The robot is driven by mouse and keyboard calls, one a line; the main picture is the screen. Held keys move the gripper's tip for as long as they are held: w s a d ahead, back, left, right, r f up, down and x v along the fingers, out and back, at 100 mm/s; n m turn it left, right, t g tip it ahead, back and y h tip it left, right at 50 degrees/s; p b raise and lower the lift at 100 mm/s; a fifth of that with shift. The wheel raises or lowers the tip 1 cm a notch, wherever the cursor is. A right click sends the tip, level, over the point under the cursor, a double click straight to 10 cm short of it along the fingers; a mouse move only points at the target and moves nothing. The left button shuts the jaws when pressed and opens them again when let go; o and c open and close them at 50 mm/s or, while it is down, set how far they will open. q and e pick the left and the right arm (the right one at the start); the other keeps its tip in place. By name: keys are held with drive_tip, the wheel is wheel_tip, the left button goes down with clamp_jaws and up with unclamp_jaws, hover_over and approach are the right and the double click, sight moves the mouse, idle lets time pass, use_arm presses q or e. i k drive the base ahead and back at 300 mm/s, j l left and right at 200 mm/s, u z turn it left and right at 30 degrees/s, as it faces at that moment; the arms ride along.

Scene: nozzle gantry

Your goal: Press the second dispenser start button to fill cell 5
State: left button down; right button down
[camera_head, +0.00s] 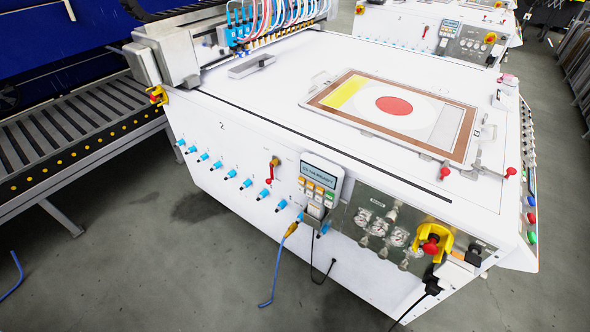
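A white machine table (270,105) fills the middle of the view. On its top lies a brown frame (330,98) around a yellow patch (346,92), a red disc (394,107) on a white oval, and a pale grey patch (446,128). I cannot tell which area is cell 5. On the front face is a keypad panel (320,180) with a small display and orange, white and green keys. Round buttons in blue (531,201), red (532,218) and green (532,237) line the right side. No label identifies the second dispenser start button. Neither gripper is in view.
A nozzle gantry (275,22) with coloured hoses stands at the back left. A red knob on a yellow bracket (431,246) sticks out at the front right corner. A blue cable (277,265) hangs to the floor. A roller conveyor (70,125) is at left.

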sight(531, 235)
drive_tip(key=z, duration=1.4)
